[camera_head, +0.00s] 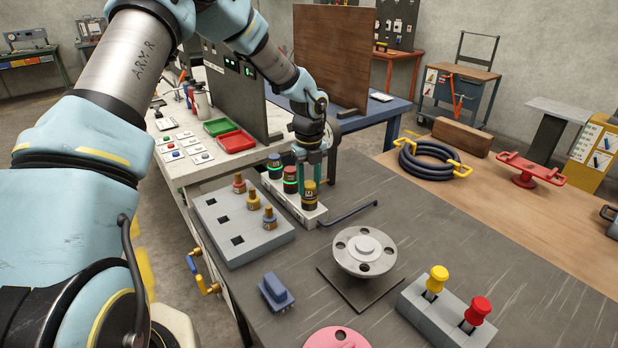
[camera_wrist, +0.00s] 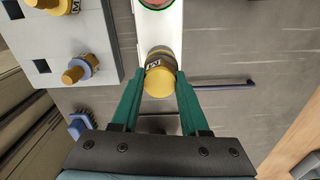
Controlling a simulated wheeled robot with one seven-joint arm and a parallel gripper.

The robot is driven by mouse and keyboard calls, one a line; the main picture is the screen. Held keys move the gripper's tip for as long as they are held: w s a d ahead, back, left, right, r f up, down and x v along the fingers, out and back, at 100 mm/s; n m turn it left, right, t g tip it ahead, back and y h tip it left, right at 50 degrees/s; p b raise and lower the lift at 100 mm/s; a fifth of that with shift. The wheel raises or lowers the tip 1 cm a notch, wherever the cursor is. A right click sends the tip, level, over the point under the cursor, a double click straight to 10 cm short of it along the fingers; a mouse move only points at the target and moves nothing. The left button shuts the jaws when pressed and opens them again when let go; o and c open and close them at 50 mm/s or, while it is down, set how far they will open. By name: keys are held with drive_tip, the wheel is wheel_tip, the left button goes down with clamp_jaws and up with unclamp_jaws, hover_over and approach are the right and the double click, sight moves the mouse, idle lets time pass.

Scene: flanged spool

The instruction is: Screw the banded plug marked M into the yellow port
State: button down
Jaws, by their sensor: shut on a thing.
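The banded plug (camera_head: 309,194) has a yellow body and a dark band with a pale label that seems to read M. It stands upright at the near end of the white port block (camera_head: 322,214). My gripper (camera_wrist: 160,92) is shut on it, with a green finger on either side; the plug also shows in the wrist view (camera_wrist: 160,78). The yellow port is hidden under the plug, so I cannot tell how deep it sits.
Left of the port block, a grey rack (camera_head: 215,215) has square holes and three brass plugs (camera_head: 253,201). A dark bent rod (camera_head: 350,213) lies close on the right.

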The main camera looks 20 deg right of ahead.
drive_tip(key=m, duration=0.4)
drive_tip(key=shift+f+m, duration=0.1)
drive_tip(key=shift+m, duration=0.3)
drive_tip(key=m, duration=1)
drive_tip(key=shift+s+f+m, duration=0.1)
drive_tip(key=shift+f+m, duration=0.1)
drive_tip(key=shift+m, duration=0.2)
drive_tip(key=shift+r+m, duration=0.15)
drive_tip(key=shift+m, duration=0.25)
drive_tip(key=shift+c, duration=1.7)
unclamp_jaws()
